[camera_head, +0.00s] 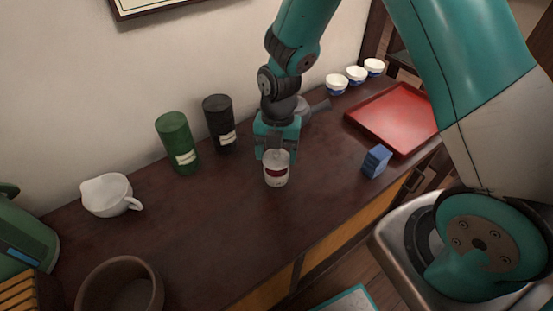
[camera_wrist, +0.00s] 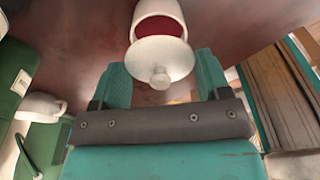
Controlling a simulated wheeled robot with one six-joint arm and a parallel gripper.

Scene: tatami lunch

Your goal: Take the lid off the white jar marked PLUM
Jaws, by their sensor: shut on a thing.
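The white jar (camera_head: 276,180) with a red label band stands upright on the dark wooden counter, below my gripper (camera_head: 275,152). The lettering on it is too small to read. In the wrist view the jar (camera_wrist: 160,10) shows beyond its white lid (camera_wrist: 165,55), which has a round knob. My gripper (camera_wrist: 161,75) is shut on the lid, with one teal finger on each side.
A green canister (camera_head: 177,143) and a black canister (camera_head: 218,122) stand to the left. A white pouring cup (camera_head: 107,195) and a brown bowl (camera_head: 120,288) are further left. A blue block (camera_head: 376,161), a red tray (camera_head: 398,117) and white-and-blue cups (camera_head: 356,76) are to the right.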

